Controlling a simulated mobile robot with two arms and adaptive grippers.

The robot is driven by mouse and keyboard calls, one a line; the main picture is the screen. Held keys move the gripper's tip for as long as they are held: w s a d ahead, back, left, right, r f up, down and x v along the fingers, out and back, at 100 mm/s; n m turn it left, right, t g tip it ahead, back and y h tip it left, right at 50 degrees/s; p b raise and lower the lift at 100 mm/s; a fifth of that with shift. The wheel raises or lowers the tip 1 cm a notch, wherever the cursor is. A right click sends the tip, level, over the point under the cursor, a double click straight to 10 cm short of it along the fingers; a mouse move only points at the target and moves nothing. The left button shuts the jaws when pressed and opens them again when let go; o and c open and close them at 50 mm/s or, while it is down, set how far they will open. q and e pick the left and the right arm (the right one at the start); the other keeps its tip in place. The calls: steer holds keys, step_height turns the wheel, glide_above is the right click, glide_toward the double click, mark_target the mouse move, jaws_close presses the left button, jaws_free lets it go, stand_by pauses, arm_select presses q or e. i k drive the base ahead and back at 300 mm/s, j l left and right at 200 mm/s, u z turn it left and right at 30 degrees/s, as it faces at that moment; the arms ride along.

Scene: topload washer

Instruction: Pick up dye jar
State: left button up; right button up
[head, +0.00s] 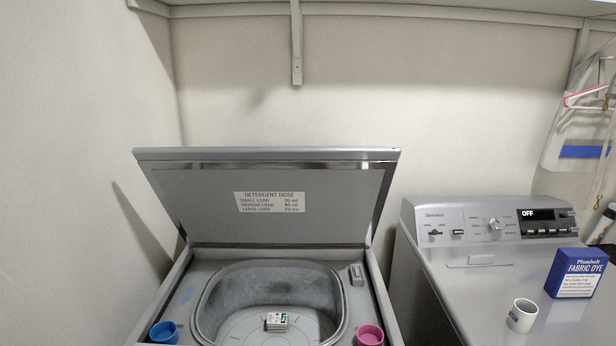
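A small white open-topped jar (522,315) with a dark mark on its side stands upright on the right machine's top, near the bottom of the head view. A blue box (575,273) labelled "FABRIC DYE" stands behind and to the right of it, apart from it. I cannot read the jar's mark, so I cannot tell for sure that it is the dye jar. Neither of my grippers shows in the head view.
The left washer's lid (265,225) stands open, with a small box (276,321) inside its drum. A blue cup (164,333) and a pink cup (369,335) sit by the opening. A control panel (490,223) backs the right machine. A pink hanger (590,98) hangs at right.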

mark_target(524, 313)
steer(key=z, duration=1.3)
steer(key=u, duration=2.25)
steer(key=z, duration=2.25)
